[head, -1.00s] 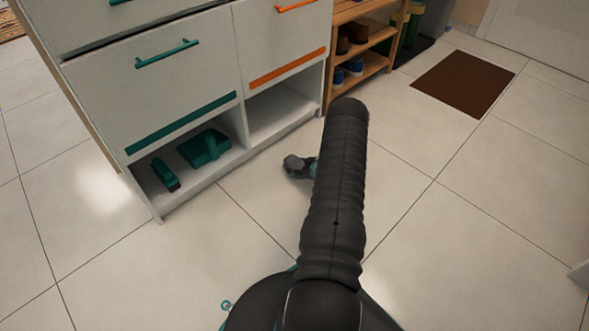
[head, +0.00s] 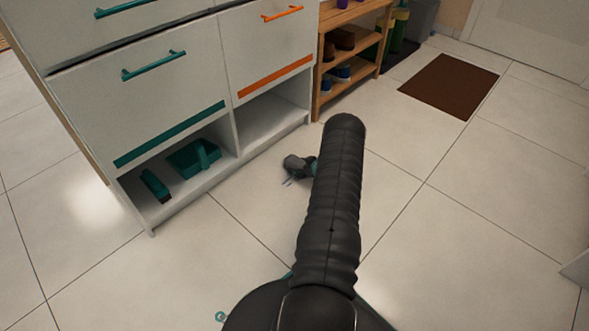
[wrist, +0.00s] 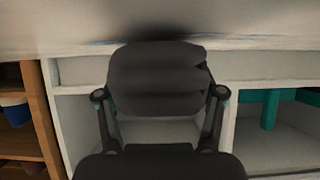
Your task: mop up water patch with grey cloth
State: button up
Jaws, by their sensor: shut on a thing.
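The grey cloth (wrist: 155,82) is a dark, folded bundle between my gripper's fingers (wrist: 160,95) in the wrist view. My gripper is shut on it. In the head view the cloth (head: 293,163) shows at the left of my arm, low over the floor in front of the cabinet, with my gripper (head: 308,168) mostly hidden behind the arm. Faint bluish marks (head: 288,183) lie on the floor just below the cloth; they may be the water patch. The wrist view shows a thin bluish streak (wrist: 98,42) beside the cloth. I cannot tell whether the cloth touches the floor.
A white cabinet (head: 105,96) stands at the left, with a teal dustpan (head: 194,158) and a teal brush (head: 155,185) in its open lower compartment. A wooden shoe rack (head: 318,70) stands beyond it. A brown mat (head: 449,86) lies farther back. The tiled floor at right is clear.

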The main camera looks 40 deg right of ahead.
jog(key=shift+w+d, duration=0.15)
jog(key=shift+d, duration=1.75)
jog(key=shift+w+d, duration=0.1)
jog(key=shift+d, duration=1.8)
jog(key=shift+a, duration=0.1)
jog(key=shift+s+a+f+p, duration=0.15)
jog(key=shift+a+p, duration=0.7)
jog(key=shift+a, duration=1)
jog(key=shift+s+a+p, duration=0.15)
jog(key=shift+a+p, duration=0.65)
jog(key=shift+a, duration=1.05)
jog(key=shift+s+a+r+p, duration=0.15)
jog(key=shift+a+p, duration=0.45)
jog(key=shift+a, duration=1.05)
jog(key=shift+s+a+r+p, duration=0.15)
jog(key=shift+a+p, duration=0.4)
jog(key=shift+a, duration=1.1)
jog(key=shift+s+a+f, duration=0.1)
jog(key=shift+a, duration=1.85)
jog(key=shift+p, duration=0.3)
jog(key=shift+r+p, duration=1.55)
jog(key=shift+r, duration=1.45)
